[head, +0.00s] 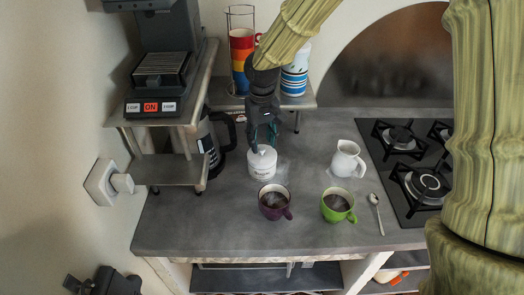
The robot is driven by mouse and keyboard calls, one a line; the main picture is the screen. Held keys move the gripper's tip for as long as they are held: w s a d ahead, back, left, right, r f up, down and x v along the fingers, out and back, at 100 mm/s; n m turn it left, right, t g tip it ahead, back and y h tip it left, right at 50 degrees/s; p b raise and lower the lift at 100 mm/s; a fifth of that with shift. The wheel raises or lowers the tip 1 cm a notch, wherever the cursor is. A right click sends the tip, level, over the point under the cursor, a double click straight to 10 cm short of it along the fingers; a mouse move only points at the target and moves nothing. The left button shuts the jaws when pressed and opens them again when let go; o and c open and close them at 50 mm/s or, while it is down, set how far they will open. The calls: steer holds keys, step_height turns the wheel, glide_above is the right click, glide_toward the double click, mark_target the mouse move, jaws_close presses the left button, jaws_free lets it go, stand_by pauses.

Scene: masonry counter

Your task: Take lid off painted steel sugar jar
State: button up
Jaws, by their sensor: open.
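The white sugar jar (262,170) stands on the grey counter, with dark lettering on its front. Its white lid (262,154) appears to be on top. My gripper (264,144) is open and points down just above the lid. The fingertips are small and dark here, so I cannot tell whether they touch the lid or reach around its knob.
A purple mug (274,201) and a green mug (338,205) stand in front, with a spoon (376,212) to the right. A white pitcher (347,158) is right of the jar. A dark carafe (213,143) is left, by a raised shelf (170,171). The gas hob (408,165) is farther right.

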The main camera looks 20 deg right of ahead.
mark_target(262, 148)
steer(key=shift+s+f, duration=0.6)
steer(key=shift+w+a+f+p, duration=0.1)
steer(key=shift+w+f+p, duration=0.35)
steer(key=shift+f, duration=0.55)
steer(key=shift+s+r, duration=0.2)
steer(key=shift+w+f, duration=0.1)
steer(key=shift+w, duration=0.1)
steer(key=c, duration=0.9)
steer(key=shift+s, duration=0.15)
jaws_close()
